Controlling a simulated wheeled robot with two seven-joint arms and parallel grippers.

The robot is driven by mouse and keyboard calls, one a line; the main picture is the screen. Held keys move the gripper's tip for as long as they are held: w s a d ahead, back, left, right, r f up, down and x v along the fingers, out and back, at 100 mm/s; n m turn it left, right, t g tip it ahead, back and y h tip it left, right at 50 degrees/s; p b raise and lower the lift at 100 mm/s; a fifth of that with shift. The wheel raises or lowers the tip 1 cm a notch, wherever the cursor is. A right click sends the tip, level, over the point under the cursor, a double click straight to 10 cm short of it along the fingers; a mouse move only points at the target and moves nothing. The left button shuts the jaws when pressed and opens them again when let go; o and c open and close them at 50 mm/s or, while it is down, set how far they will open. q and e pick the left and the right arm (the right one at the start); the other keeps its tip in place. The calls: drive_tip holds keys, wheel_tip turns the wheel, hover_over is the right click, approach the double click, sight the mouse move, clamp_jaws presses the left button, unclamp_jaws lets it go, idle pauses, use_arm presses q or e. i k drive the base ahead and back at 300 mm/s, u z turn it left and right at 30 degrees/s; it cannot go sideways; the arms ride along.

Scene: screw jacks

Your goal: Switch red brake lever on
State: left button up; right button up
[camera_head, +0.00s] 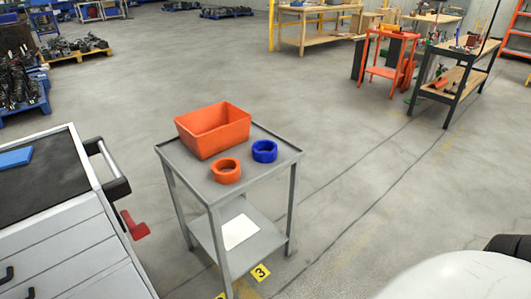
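A red brake lever (135,225) sticks out at the right side of a white and grey tool cabinet (62,240), low beneath its handle. It is small in the camera_head view, and its upper part meets the cabinet's edge. I cannot tell from this view whether it is on or off. Neither of my grippers is in view, so their distance from the lever does not show.
The cabinet has a dark top and a black-ended handle (117,188). Open floor lies to the right; workbenches stand at the back.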

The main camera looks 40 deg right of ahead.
sight(138, 231)
drive_tip(key=z, duration=0.2)
drive_tip(key=k, duration=0.45)
drive_tip(key=z, duration=0.55)
drive_tip(key=k, duration=0.9)
drive_tip(key=u, duration=0.25)
drive_tip(key=i, duration=0.55)
drive_tip(key=u, duration=0.75)
drive_tip(key=i, duration=1.05)
drive_tip(key=z, duration=0.3)
